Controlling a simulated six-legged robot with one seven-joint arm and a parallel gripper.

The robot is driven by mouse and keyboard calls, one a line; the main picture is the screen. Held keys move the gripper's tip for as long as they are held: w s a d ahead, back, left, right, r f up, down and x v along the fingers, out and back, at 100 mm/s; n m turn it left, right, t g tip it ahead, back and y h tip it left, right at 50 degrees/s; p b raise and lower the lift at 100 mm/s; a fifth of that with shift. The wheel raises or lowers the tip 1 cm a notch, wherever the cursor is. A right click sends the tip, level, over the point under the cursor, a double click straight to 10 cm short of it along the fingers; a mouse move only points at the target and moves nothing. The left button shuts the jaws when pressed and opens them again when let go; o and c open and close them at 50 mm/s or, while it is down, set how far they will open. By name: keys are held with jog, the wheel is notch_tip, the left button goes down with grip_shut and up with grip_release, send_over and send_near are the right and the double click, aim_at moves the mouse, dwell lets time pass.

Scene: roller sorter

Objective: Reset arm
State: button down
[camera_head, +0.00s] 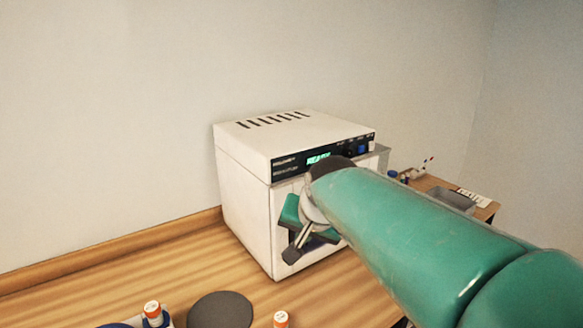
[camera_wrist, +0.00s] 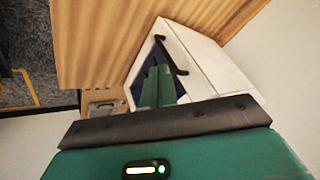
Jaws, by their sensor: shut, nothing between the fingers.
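My gripper (camera_wrist: 158,72) shows in the wrist view as two green fingers lying side by side, shut with nothing between them. They point toward the white box-shaped machine (camera_wrist: 205,60), beside its dark bar handle (camera_wrist: 171,54). In the head view my green arm reaches in from the lower right, and my gripper (camera_head: 298,228) is in front of the machine (camera_head: 243,200). My arm covers much of the machine's front. A lit green display (camera_head: 318,157) shows on its upper panel. Whether my gripper touches the machine cannot be told.
The machine stands on a wooden counter (camera_head: 170,270) against a pale wall. A smaller table at the right holds a grey tray (camera_head: 452,202).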

jog(key=s+d+f+n+h, duration=0.1)
jog(key=s+d+f, duration=0.2)
jog(key=s+d, duration=0.4)
jog(key=s+d+f+n+h, duration=0.1)
jog(key=s+d+f, duration=0.3)
jog(key=s, duration=0.9)
jog(key=d, duration=0.3)
jog(key=shift+n+g, duration=0.4)
